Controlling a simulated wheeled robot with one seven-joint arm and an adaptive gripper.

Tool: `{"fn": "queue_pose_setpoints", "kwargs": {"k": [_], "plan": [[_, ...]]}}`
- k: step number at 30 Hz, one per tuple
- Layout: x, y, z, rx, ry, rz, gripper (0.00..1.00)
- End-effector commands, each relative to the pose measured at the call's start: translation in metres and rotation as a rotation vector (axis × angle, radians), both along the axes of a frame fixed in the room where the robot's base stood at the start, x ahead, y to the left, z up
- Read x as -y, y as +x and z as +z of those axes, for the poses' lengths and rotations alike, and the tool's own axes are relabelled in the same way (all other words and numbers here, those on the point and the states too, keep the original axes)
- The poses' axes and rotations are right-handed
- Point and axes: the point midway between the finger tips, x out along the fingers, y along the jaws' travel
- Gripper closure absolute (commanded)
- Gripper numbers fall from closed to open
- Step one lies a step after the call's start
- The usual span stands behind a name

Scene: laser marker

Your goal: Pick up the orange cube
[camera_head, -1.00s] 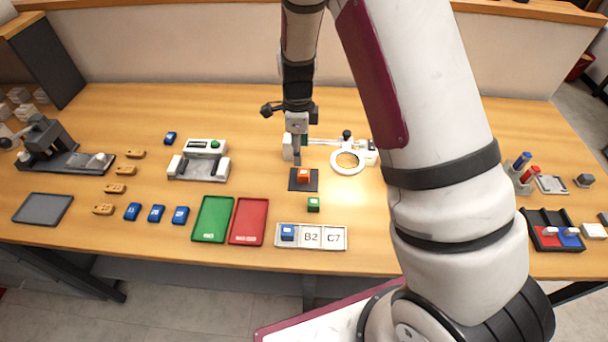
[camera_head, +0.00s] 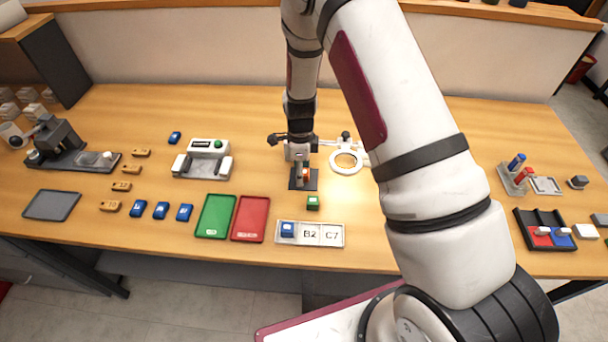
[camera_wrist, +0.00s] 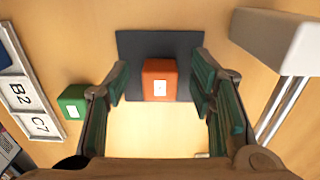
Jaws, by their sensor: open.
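The orange cube (camera_wrist: 159,80) sits on a dark square pad (camera_wrist: 159,42) and has a white label on top. In the wrist view it lies between the two open, green-padded fingers of my gripper (camera_wrist: 160,92), with a gap on each side. In the head view my gripper (camera_head: 300,172) is low over the dark pad (camera_head: 311,183), and its fingers mostly hide the cube.
A green cube (camera_head: 313,202) stands just in front of the pad. A label tray (camera_head: 335,236) holds a blue cube (camera_head: 288,229). A ring magnifier (camera_head: 346,162) with a pale base (camera_wrist: 270,40) is close on the right. Green (camera_head: 214,217) and red (camera_head: 249,219) trays lie front left.

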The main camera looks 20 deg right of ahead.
Motion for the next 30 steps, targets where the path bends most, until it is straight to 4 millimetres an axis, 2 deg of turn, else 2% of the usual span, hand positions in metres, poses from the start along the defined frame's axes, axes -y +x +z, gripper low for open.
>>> {"fn": "queue_pose_setpoints", "kwargs": {"k": [2,7,22,30], "plan": [[0.0,0.0,0.0,0.0,0.0,0.0,0.52],[0.0,0.0,0.0,0.0,0.0,0.0,0.89],[0.0,0.001,0.004,0.001,0.0,0.0,0.93],[0.0,0.002,0.029,0.004,-0.001,0.002,0.93]]}}
